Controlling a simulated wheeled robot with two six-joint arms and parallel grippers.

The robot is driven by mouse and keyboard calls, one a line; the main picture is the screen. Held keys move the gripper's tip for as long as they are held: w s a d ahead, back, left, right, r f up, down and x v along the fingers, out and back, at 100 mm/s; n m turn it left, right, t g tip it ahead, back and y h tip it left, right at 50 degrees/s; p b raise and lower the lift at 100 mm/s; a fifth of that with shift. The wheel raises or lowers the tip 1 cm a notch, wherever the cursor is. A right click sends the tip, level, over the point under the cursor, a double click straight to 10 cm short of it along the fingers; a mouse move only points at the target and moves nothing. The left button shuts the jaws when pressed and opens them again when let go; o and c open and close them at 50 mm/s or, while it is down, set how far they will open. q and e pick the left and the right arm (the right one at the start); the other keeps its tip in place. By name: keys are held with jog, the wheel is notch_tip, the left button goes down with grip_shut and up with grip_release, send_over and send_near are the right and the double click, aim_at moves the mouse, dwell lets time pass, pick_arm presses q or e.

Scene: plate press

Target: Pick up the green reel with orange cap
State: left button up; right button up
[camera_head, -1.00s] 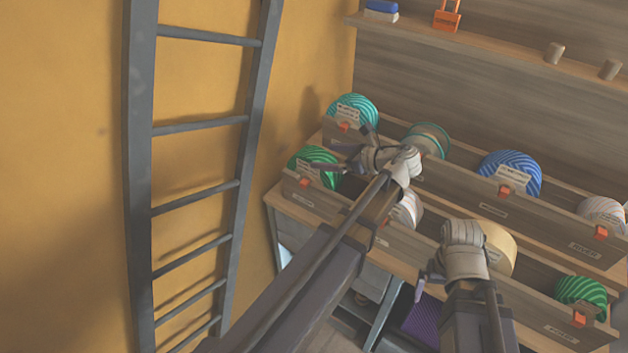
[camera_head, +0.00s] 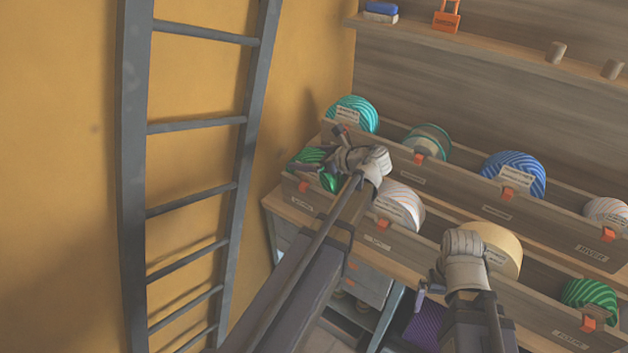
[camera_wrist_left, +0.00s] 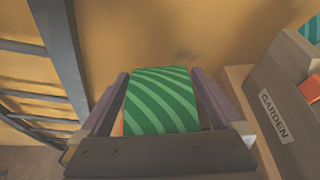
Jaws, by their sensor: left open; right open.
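A green striped reel (camera_head: 308,156) sits in the left end of the front bin row in the head view, partly covered by my left gripper. My left gripper (camera_head: 322,160) is open at the reel. In the left wrist view the green reel (camera_wrist_left: 162,98) lies between the open fingers (camera_wrist_left: 160,92), with a bit of orange at its left edge. I cannot tell if the fingers touch it. Another green striped reel (camera_head: 590,294) sits in the front row at far right. My right gripper (camera_head: 420,292) is open and empty in front of the bins.
Front and back bin rows hold a teal reel (camera_head: 355,112), a blue reel (camera_head: 514,172), a white reel (camera_head: 400,204) and a cream reel (camera_head: 500,248). A bin labelled GARDEN (camera_wrist_left: 278,115) stands right of the left gripper. A ladder (camera_head: 133,180) leans along the yellow wall.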

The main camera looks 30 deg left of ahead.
pick_arm(q)
jog(key=shift+a, duration=0.1)
jog(key=shift+c, duration=0.4)
grip_shut()
dwell(0.3)
